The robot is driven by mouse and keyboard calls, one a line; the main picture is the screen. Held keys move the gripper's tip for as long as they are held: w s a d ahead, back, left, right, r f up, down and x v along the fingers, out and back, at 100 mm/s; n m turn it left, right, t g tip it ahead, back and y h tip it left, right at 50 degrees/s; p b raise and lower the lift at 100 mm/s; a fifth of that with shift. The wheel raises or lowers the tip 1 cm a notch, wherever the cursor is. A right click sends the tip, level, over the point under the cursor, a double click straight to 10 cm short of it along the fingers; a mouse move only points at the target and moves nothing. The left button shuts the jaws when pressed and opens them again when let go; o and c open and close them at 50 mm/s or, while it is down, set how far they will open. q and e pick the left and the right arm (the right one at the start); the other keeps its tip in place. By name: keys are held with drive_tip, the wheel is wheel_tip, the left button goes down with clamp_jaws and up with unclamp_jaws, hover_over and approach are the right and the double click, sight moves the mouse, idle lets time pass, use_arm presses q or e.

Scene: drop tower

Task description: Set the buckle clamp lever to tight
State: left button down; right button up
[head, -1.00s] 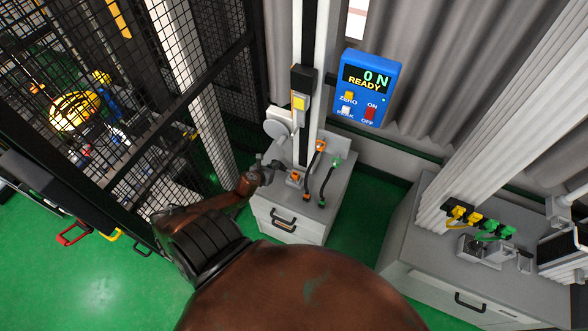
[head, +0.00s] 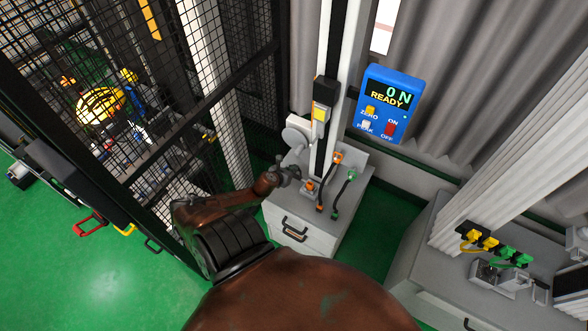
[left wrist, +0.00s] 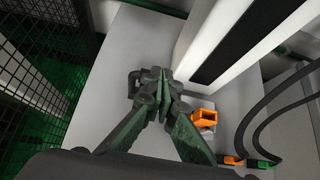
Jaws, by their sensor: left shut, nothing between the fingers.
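My left gripper (head: 290,174) is shut and empty, above the top of the white cabinet (head: 290,220) at the foot of the tower column. In the left wrist view, its closed fingertips (left wrist: 161,82) are beside an orange socket (left wrist: 205,118); contact cannot be told. I cannot identify the buckle clamp lever with certainty. A dark loop-like part (left wrist: 133,82) shows just left of the fingertips, partly hidden by them. A metal clamp-like fixture (head: 494,273) sits on the right bench. My right gripper is not in view.
Orange and green cable ends (head: 336,158) stand on the cabinet right of my gripper. The tower column (head: 328,105) rises behind it. A mesh fence (head: 225,70) stands to the left. Green floor separates the cabinet from the right bench.

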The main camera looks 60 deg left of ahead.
use_arm(q)
drive_tip(key=shift+r, duration=0.15)
wheel_tip(320, 180, up, 10)
drive_tip(key=s+p, duration=0.1)
drive_tip(key=p, duration=0.5)
drive_tip(key=shift+s+d+f, duration=0.15)
drive_tip(key=shift+d+f, duration=0.1)
idle(0.3)
